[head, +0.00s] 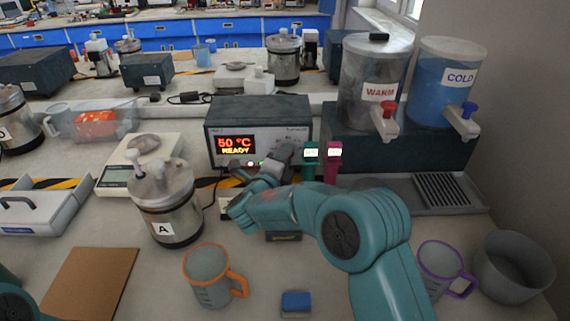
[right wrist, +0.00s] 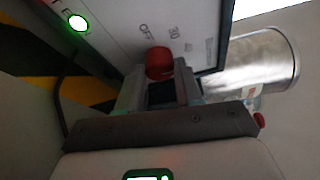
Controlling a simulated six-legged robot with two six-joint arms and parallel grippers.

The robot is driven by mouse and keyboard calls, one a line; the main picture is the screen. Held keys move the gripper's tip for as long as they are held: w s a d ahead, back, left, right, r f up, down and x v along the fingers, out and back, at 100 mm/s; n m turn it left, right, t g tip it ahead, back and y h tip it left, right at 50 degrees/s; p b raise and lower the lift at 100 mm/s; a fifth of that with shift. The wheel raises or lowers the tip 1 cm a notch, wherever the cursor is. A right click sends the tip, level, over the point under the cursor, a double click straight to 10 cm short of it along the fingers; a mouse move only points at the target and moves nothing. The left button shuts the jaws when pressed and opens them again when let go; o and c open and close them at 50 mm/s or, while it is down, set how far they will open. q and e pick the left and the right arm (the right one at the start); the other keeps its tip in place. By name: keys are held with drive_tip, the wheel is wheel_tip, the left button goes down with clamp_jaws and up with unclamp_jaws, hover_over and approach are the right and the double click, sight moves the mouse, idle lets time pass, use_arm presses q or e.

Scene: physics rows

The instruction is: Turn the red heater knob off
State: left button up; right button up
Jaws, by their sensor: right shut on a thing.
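The heater (head: 258,105) is a dark box with a light front panel and a lit display (head: 235,145) reading "50 °C READY". My right gripper (head: 277,162) is at the right part of this panel and covers the knob in the head view. In the right wrist view the round red knob (right wrist: 158,63) sits between the fingertips of my right gripper (right wrist: 160,80), which is shut on it. The marks "OFF" and "30" show on the panel beside the knob. I cannot tell which mark the knob points to. My left gripper is not in view.
Metal vessel A (head: 163,205) stands left of my right arm, with an orange-handled mug (head: 208,275) in front. Green (head: 310,158) and magenta (head: 333,160) items stand right of the gripper. The WARM (head: 372,80) and COLD (head: 445,75) dispensers are at the back right.

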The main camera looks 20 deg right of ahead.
drive_tip(key=shift+f+n, duration=0.1)
drive_tip(key=shift+n, duration=0.3)
drive_tip(key=o, duration=1)
drive_tip(key=shift+o, duration=0.2)
